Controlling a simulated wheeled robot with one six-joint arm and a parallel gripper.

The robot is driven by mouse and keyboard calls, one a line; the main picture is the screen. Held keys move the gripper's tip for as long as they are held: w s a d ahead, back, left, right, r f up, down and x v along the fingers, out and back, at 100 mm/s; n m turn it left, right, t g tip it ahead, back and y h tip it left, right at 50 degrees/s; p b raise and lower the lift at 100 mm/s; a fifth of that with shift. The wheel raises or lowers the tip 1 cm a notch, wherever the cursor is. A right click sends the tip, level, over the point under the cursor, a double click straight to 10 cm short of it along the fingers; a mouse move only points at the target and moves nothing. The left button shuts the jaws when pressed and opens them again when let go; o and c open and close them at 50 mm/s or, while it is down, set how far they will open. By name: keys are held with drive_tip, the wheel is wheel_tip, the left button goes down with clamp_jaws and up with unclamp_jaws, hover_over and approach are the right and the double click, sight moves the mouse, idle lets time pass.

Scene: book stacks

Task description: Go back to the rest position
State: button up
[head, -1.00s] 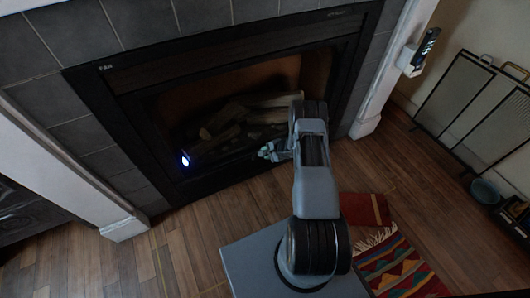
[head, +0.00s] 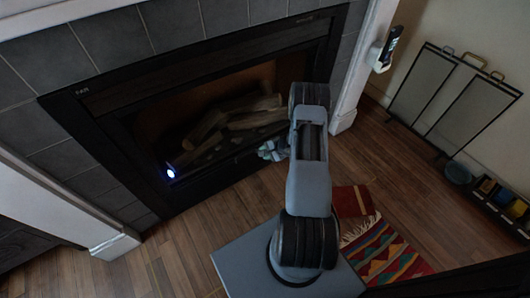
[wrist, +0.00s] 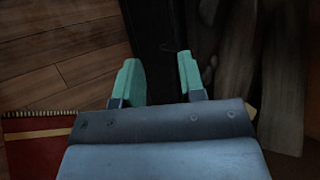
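My gripper (wrist: 160,80) shows in the wrist view with its two green fingers apart and nothing between them. Below it lie the wooden floor and the dark edge of the fireplace. In the head view my gripper (head: 272,151) is small and partly hidden by my arm, in front of the fireplace opening.
A fireplace (head: 190,50) with logs (head: 235,115) stands ahead. A patterned rug (head: 385,250) lies at right on the wooden floor (head: 190,235). A folding screen (head: 450,95) and a dark bowl (head: 458,173) stand at the right wall. Floor at left is clear.

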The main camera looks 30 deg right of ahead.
idle(0.3)
drive_tip(key=s+a+r+n+g+p, duration=0.1)
drive_tip(key=a+r+n+p, duration=0.3)
drive_tip(key=r, duration=0.9)
drive_tip(key=s+a+r+n+g+y+p, duration=0.15)
drive_tip(key=a+r+p, duration=0.4)
drive_tip(key=r, duration=0.75)
drive_tip(key=a+r+n+g+h+p, duration=0.15)
drive_tip(key=a+r+n+p, duration=0.3)
drive_tip(key=r, duration=0.95)
drive_tip(key=s+a+r+n+h+p, duration=0.2)
drive_tip(key=s+r+p, duration=0.5)
drive_tip(key=r, duration=0.6)
drive_tip(key=s+a+r+n+h+p, duration=0.2)
drive_tip(key=s+r+n+h+p, duration=0.1)
drive_tip(key=s+r+p, duration=0.4)
drive_tip(key=s+r+n, duration=0.1)
drive_tip(key=s+r, duration=0.2)
drive_tip(key=r, duration=0.2)
drive_tip(key=shift+s+r, duration=0.2)
drive_tip(key=shift+r, duration=0.2)
drive_tip(key=shift+d, duration=0.15)
